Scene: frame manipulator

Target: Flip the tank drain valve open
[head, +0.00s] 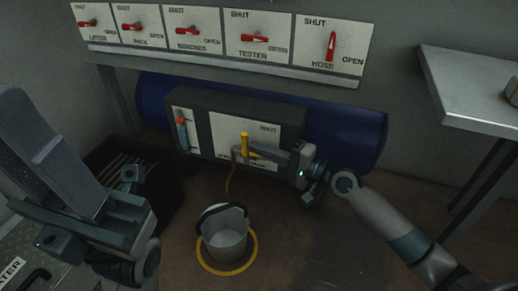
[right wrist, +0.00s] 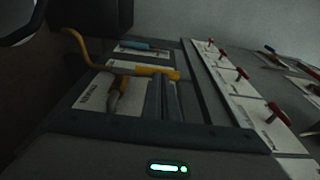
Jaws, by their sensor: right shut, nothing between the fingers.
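The tank drain valve's yellow handle (head: 245,144) stands upright in front of a white plate (head: 222,128) marked SHUT on the dark panel of the blue tank (head: 350,130). In the right wrist view the yellow handle (right wrist: 160,72) lies across the tips of my fingers. My right gripper (head: 262,151) is shut and empty, with its fingertips at the handle; I cannot tell whether they touch it. The gripper hides part of the plate and its lower lettering.
A pail (head: 225,240) stands inside a yellow ring on the floor below the valve. A row of red levers on white plates (head: 255,38) runs above the tank. A grey table (head: 470,80) is at the right.

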